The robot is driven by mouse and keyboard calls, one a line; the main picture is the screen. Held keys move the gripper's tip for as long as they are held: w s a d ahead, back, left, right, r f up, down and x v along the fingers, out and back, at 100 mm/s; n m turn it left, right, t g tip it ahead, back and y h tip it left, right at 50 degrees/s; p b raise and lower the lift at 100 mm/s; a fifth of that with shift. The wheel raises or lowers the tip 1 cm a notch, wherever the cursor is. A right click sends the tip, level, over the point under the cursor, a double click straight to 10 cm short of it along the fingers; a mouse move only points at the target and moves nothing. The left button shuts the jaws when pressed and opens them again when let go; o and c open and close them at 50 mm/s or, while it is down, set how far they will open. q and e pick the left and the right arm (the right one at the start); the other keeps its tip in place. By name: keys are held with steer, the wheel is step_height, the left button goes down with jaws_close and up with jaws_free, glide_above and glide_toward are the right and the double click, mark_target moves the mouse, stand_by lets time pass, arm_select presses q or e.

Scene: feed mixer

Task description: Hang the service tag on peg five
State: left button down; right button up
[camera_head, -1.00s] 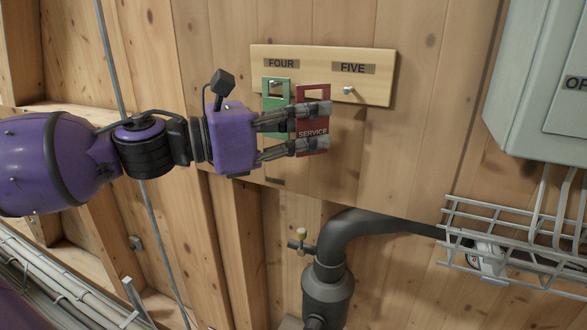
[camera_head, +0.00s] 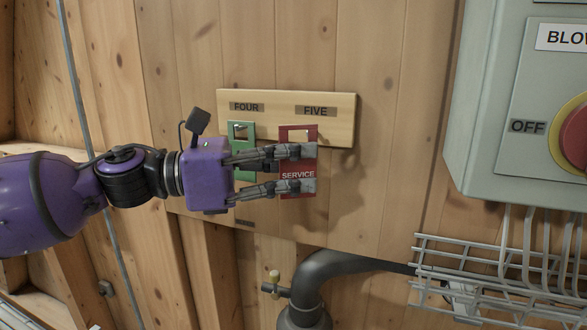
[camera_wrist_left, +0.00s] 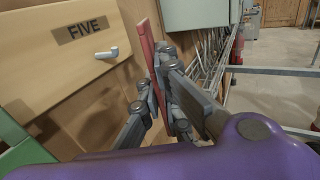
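The red service tag (camera_head: 298,191) is upright in front of the wooden peg board (camera_head: 345,120), below the FIVE label (camera_head: 315,111). My left gripper (camera_head: 303,168) is shut on it, with fingers crossing its lower half. In the left wrist view, the tag (camera_wrist_left: 147,55) shows nearly edge-on between the fingers (camera_wrist_left: 158,95). Peg five (camera_wrist_left: 108,53) sticks out from the board there, to the left of the tag and apart from it. In the head view, I cannot clearly make out peg five behind the tag's upper part. My right gripper is not in view.
A green tag (camera_head: 241,130) hangs under the FOUR label (camera_head: 246,107), close left of the red tag. A grey switch box (camera_head: 490,110) stands out from the wall at right. A wire tray (camera_head: 480,270) and dark pipe (camera_head: 325,265) lie below.

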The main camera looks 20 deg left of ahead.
arm_select(q)
steer(key=shift+w, duration=0.5)
steer(key=shift+w+d+f, duration=0.1)
steer(key=shift+w+f, duration=0.15)
steer(key=shift+w, duration=0.4)
steer(key=shift+w+f+b, duration=0.1)
steer(key=shift+w+b, duration=0.5)
steer(key=shift+w, duration=0.1)
steer(key=shift+w+f+b, duration=0.2)
steer(key=shift+w+b, duration=0.6)
steer(key=shift+w, duration=0.05)
steer(key=shift+w+f, duration=0.1)
steer(key=shift+w, duration=0.3)
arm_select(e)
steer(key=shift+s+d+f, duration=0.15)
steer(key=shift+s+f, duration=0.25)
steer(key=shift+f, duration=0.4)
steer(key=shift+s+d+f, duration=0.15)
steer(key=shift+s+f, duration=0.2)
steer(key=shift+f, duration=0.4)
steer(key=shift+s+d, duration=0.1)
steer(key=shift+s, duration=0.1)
